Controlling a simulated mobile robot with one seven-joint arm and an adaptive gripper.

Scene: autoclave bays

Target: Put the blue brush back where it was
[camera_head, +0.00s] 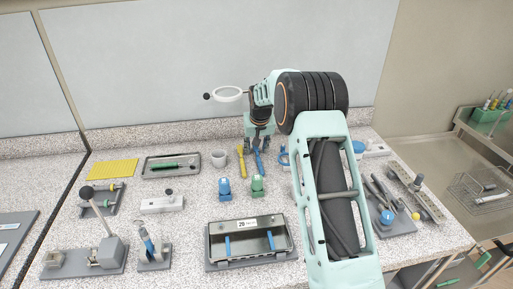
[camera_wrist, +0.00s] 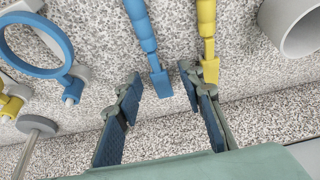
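The blue brush (camera_head: 259,163) lies on the speckled counter at the back middle, beside a yellow brush (camera_head: 240,160). In the wrist view the blue brush (camera_wrist: 146,38) runs down from the top edge, and its flat end lies between my fingertips in the picture. My gripper (camera_head: 257,146) is open above that end, pointing down; the wrist view (camera_wrist: 160,80) shows its two fingers apart with nothing clamped. The yellow brush (camera_wrist: 207,40) is just right of the right fingertip there. I cannot tell the exact height of the fingertips over the counter.
A grey cup (camera_head: 219,158) stands left of the brushes, with a tray (camera_head: 170,166) holding a green tool beyond it. Blue (camera_head: 224,187) and green (camera_head: 257,187) small items stand in front. A blue ring (camera_wrist: 38,45) is nearby. My arm hides part of the counter's right.

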